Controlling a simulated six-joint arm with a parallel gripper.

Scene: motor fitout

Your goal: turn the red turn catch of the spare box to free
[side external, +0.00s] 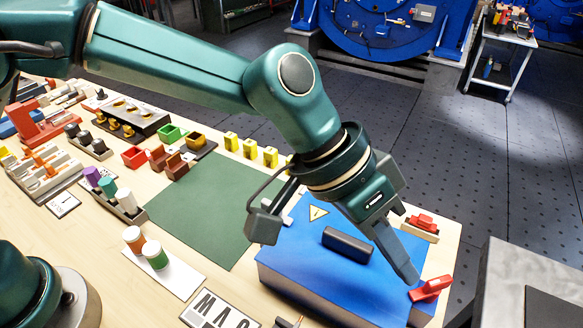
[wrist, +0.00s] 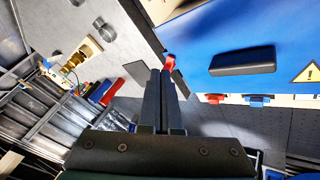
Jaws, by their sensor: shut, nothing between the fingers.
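The spare box (side external: 315,240) is blue, with a dark bar handle (side external: 347,244) on its lid and a yellow warning triangle. Its red turn catch (side external: 431,288) sits at the near right corner in the side view. In the wrist view a red piece of the catch (wrist: 170,61) shows just past my fingertips, partly hidden by them. My gripper (side external: 409,276) points down at that corner, with its fingers closed together and empty. The fingertips are close beside the catch; I cannot tell whether they touch it. The wrist view also shows the closed fingers (wrist: 160,74) and the blue lid (wrist: 225,35).
A red part on a light block (side external: 424,223) stands behind the box at the table's right edge. A green mat (side external: 205,205) and a MAG-lettered card (side external: 218,312) lie left of the box. A grey cabinet (side external: 520,270) stands to the right.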

